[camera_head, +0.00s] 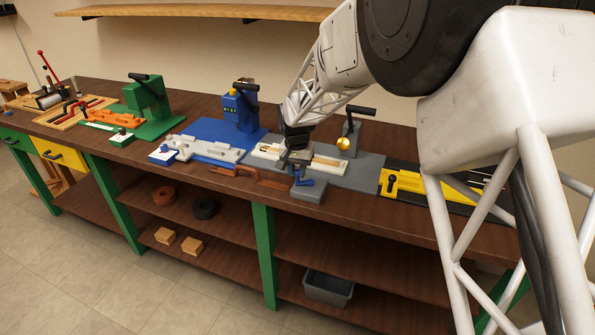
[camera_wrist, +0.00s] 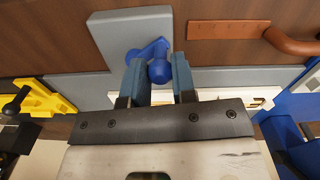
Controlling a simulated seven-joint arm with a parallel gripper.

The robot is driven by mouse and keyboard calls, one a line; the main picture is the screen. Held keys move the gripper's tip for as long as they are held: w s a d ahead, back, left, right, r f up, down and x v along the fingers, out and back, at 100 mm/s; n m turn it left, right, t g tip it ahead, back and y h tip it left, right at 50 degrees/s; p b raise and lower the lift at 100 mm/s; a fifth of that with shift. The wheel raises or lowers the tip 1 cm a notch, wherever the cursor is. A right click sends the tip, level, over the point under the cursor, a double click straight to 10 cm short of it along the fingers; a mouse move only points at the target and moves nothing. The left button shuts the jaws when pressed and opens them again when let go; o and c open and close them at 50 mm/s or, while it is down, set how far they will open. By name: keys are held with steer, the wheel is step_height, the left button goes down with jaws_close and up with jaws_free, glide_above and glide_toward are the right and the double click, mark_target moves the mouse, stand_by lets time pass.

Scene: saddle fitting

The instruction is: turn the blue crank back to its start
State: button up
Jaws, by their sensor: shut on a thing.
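The blue crank (camera_head: 305,182) sits on a grey block (camera_head: 309,192) at the front edge of the bench. In the wrist view, the crank (camera_wrist: 151,50) shows as a blue arm with a round knob. Its arm lies over the grey block (camera_wrist: 122,30). My gripper (camera_wrist: 159,70) has its two blue-tipped fingers on either side of the knob, shut on it. In the head view, my gripper (camera_head: 296,167) reaches down over the crank from above. The fingers hide part of the knob, and my gripper body covers what lies beneath it.
A brown handled bar (camera_wrist: 265,38) lies beside the crank. A grey fixture plate (camera_head: 363,174) with a black lever (camera_head: 360,110) and a brass ball (camera_head: 343,143) stands behind. A yellow fixture (camera_head: 407,183) is to the right, a blue one (camera_head: 215,131) to the left.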

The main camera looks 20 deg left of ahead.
steer(key=m, duration=0.1)
steer(key=w+m, duration=0.1)
steer(key=m, duration=0.1)
steer(key=shift+w+a+m, duration=0.15)
steer(key=shift+a+m, duration=0.15)
steer(key=shift+w+a+m, duration=0.1)
steer(key=shift+w+m, duration=0.2)
steer(key=shift+m, duration=0.45)
steer(key=shift+w+m, duration=0.25)
steer(key=shift+m, duration=0.5)
steer(key=o, duration=0.9)
steer(key=shift+o, duration=0.2)
steer(key=shift+r, duration=0.1)
step_height(320, 180, up, 8)
steer(key=shift+f, duration=0.2)
